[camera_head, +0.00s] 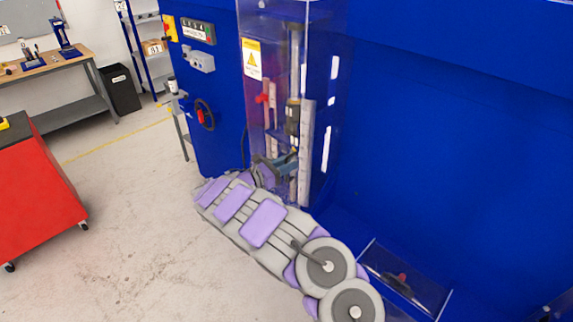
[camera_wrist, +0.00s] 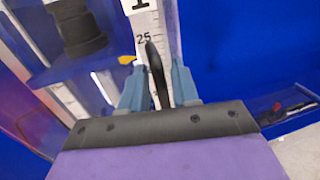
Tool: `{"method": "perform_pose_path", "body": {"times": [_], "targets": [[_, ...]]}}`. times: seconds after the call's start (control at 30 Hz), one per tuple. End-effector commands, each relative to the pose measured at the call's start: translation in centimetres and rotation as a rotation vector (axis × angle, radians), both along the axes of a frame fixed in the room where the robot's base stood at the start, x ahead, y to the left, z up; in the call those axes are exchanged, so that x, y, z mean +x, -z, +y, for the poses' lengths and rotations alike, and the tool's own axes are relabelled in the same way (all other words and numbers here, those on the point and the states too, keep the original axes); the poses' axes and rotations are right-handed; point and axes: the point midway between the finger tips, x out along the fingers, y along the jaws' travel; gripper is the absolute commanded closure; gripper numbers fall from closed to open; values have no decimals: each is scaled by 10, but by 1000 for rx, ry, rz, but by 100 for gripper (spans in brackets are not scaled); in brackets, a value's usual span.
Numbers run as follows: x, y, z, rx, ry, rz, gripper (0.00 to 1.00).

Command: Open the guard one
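A tall clear guard (camera_head: 267,110) with a yellow warning sign stands on the blue machine, apparently shut over the column and fixtures behind it. My gripper (camera_head: 285,162) is at its lower part. In the wrist view, a white plate (camera_wrist: 138,6) with part of a black "1" shows above a ruler strip marked 25. A dark curved handle (camera_wrist: 155,75) stands between the two blue-grey fingers of my gripper (camera_wrist: 159,88). The fingers are apart, with narrow gaps seeming to show beside the handle; contact is not clear. The handle's lower end is hidden behind my gripper.
A second clear cover (camera_head: 405,283) with a red part under it is at the lower right. A red cabinet (camera_head: 38,200) stands at left; the floor between is free.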

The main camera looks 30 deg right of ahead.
Motion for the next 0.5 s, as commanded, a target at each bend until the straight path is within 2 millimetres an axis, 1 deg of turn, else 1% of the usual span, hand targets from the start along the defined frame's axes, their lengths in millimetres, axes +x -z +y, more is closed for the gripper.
{"method": "perform_pose_path", "body": {"times": [0.2,0.27,0.5], "targets": [[0,0,0,-1,1,0,69],[0,0,0,-1,1,0,74],[0,0,0,-1,1,0,97]]}}
